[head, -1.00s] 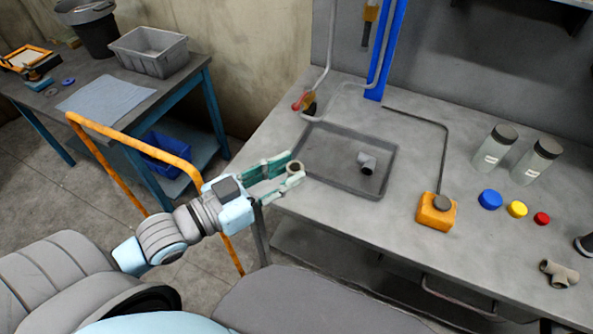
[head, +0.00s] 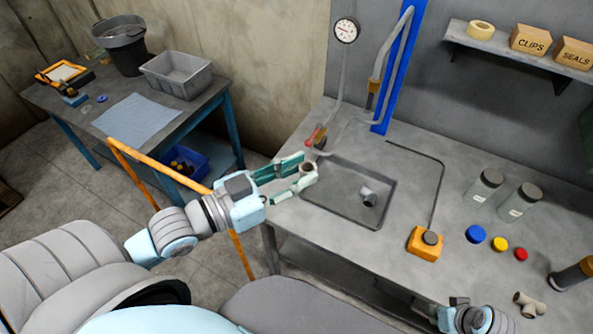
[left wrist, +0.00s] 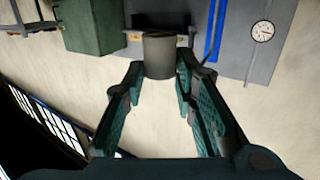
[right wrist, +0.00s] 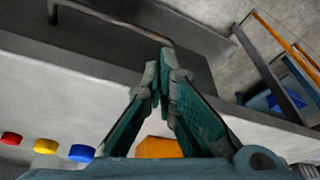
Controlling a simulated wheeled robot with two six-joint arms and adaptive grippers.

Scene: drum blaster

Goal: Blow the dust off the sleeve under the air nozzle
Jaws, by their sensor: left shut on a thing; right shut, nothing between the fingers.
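My left gripper (head: 290,180) is shut on a short, dull grey-brown sleeve (head: 306,174) and holds it in the air by the table's left edge. The left wrist view shows the sleeve (left wrist: 159,56) between the fingertips. An air hose (head: 386,55) hangs along the blue post (head: 400,65), with a brown nozzle-like end (head: 373,92) above and to the right of the sleeve. An orange box with a dark round button (head: 425,243) sits on the table. My right gripper (right wrist: 163,70) is shut and empty, low at the table's front edge.
A shallow tray (head: 345,219) holds a grey elbow fitting (head: 368,196). Two jars (head: 484,187), blue, yellow and red caps (head: 500,244) and a tee fitting (head: 529,304) stand to the right. A gauge (head: 345,30) is above.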

